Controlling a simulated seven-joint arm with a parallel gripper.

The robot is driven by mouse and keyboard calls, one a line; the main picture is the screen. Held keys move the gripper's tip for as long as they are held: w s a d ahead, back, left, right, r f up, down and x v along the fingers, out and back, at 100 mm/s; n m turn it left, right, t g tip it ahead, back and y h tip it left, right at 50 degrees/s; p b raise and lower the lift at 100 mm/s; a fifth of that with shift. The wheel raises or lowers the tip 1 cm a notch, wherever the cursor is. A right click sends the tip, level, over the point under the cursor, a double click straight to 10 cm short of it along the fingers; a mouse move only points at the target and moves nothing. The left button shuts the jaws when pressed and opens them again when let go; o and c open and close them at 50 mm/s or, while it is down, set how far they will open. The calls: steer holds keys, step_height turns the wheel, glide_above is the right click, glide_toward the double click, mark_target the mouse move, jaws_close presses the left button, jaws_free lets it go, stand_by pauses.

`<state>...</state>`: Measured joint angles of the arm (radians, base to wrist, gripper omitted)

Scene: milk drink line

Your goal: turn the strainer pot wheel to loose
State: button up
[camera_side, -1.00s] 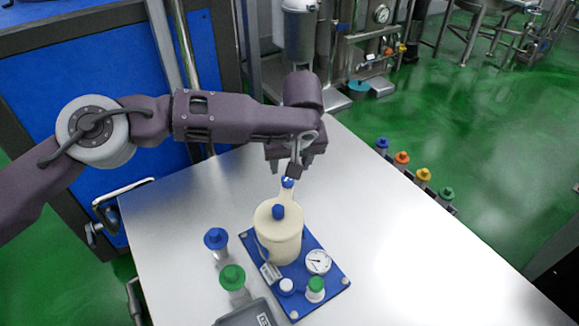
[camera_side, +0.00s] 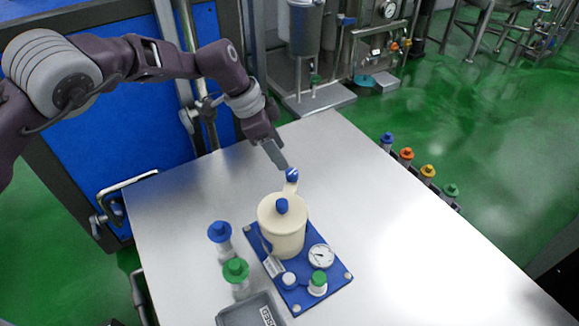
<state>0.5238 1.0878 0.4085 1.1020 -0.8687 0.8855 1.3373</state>
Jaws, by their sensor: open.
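The cream strainer pot (camera_side: 282,228) stands upright on a blue base plate (camera_side: 333,284), with a blue knob (camera_side: 281,206) on its lid. A small blue wheel (camera_side: 292,174) with a pale mark sits on a cream arm rising behind the pot; which wheel setting it shows is too small to tell. My gripper (camera_side: 280,164) is just up and left of this wheel, pointing down towards it. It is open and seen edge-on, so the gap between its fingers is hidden. I cannot tell whether a fingertip touches the wheel.
A white gauge (camera_side: 321,256), a green-capped part (camera_side: 318,284) and a white cap (camera_side: 289,280) share the base plate. Blue-capped (camera_side: 220,235) and green-capped (camera_side: 236,275) bottles and a grey tray (camera_side: 249,312) stand left. Several coloured caps line the table's right edge. The table's right side is clear.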

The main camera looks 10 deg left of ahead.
mark_target(292, 172)
steer(key=x, duration=0.6)
steer(key=shift+d+f, duration=0.25)
steer(key=shift+f, duration=0.05)
steer(key=shift+c, duration=0.2)
jaws_close()
